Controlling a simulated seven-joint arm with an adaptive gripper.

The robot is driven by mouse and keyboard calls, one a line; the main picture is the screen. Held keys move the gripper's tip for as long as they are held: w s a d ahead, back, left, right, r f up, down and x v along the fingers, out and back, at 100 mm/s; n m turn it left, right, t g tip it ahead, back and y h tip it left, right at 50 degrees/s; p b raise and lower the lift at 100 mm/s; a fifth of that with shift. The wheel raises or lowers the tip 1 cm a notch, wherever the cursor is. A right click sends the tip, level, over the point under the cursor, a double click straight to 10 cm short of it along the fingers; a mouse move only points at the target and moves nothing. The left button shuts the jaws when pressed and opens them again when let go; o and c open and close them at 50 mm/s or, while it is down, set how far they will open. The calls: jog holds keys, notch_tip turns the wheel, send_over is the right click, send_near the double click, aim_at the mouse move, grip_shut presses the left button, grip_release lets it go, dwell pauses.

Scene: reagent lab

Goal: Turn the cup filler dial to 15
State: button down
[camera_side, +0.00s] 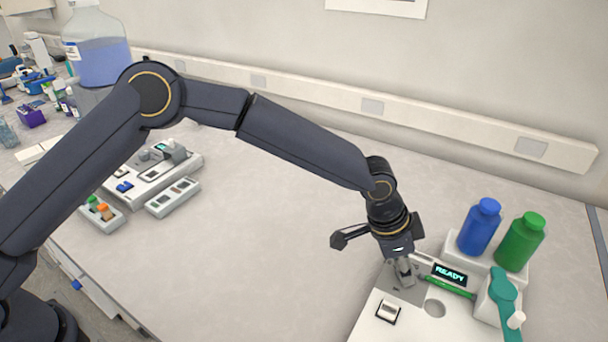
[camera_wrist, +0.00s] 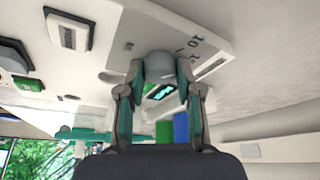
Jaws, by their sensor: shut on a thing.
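The cup filler (camera_side: 365,326) is a white machine at the lower right of the side view, with a lit display (camera_side: 450,274) reading READY. Its dial (camera_wrist: 160,66) is a pale round knob in the wrist view, between my two fingertips. My gripper (camera_side: 404,272) points down at the grey dial plate (camera_side: 407,292) and is shut on the dial; it also shows in the wrist view (camera_wrist: 159,80). A printed 10 and part of another mark (camera_wrist: 203,45) show beside the dial. The dial's pointer is not clear, so its setting cannot be read. In the side view my fingers hide most of the dial.
A rocker switch (camera_side: 388,311) and a round recess (camera_side: 435,308) are close to my gripper. A blue bottle (camera_side: 479,228) and a green bottle (camera_side: 520,243) stand behind. A teal part (camera_side: 503,290) is at right. Other devices (camera_side: 150,175) sit far left; the mid-table is clear.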

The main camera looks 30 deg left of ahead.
jog(key=m, duration=0.2)
jog(key=m+g, duration=0.1)
jog(key=m, duration=0.1)
jog(key=shift+w+g+h, duration=0.15)
jog(key=shift+g+h, duration=0.15)
jog(key=shift+h, duration=0.1)
jog(key=shift+m+g, duration=0.5)
jog(key=shift+m, duration=0.9)
jog(key=c, duration=0.8)
grip_release()
jog(key=shift+o, duration=0.2)
jog(key=shift+r, duration=0.15)
jog(key=v, duration=1.1)
jog(key=shift+a+r, duration=0.15)
jog(key=shift+r, duration=0.25)
jog(key=shift+w, duration=0.15)
